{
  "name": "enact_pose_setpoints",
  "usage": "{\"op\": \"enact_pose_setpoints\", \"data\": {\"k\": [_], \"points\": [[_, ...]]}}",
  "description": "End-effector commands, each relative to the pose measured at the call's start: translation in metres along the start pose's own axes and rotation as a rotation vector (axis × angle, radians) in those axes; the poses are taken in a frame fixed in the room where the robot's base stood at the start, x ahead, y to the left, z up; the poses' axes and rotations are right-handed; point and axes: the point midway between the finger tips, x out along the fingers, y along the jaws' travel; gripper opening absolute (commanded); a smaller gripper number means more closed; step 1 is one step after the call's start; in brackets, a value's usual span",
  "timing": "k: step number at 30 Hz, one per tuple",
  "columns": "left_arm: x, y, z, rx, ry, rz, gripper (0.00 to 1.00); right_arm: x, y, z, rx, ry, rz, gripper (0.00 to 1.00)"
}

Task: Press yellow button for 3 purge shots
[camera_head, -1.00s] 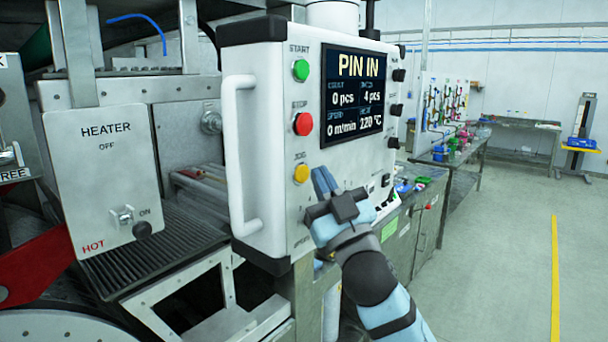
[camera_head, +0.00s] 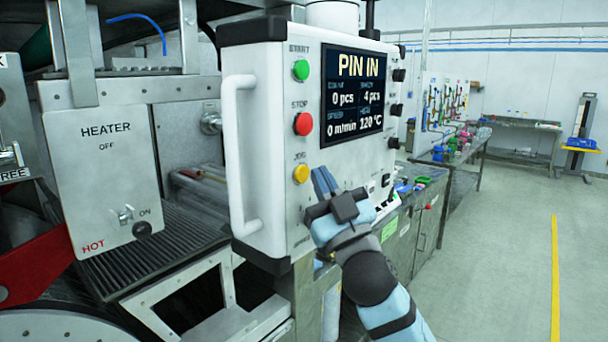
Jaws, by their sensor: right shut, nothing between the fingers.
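The yellow button (camera_head: 301,173) is the lowest of three round buttons on the front of a white control box. It is labelled JOG, and the red STOP button (camera_head: 303,124) and green START button (camera_head: 301,70) are above it. The screen (camera_head: 353,97) reads PIN IN, 0 pcs, 4 pcs, 0 m/min and 120 °C. My right gripper (camera_head: 322,178) is shut and empty, its fingertips just right of the yellow button. I cannot tell whether it touches the panel; a gap shows between fingertips and button. My left gripper is not in view.
A white handle (camera_head: 238,155) sticks out on the box's left side. The heater panel (camera_head: 105,165) and a ribbed dark ledge (camera_head: 155,255) are further left. Benches with coloured items stand behind at right. The floor (camera_head: 500,250) at right is clear.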

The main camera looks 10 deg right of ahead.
Motion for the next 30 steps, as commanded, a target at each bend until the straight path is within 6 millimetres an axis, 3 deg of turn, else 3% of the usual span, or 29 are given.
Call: {"op": "enact_pose_setpoints", "data": {"k": [30], "points": [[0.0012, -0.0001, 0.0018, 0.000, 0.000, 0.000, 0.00, 0.0087, -0.0063, 0.0064, 0.000, 0.000, 0.000, 0.00]]}}
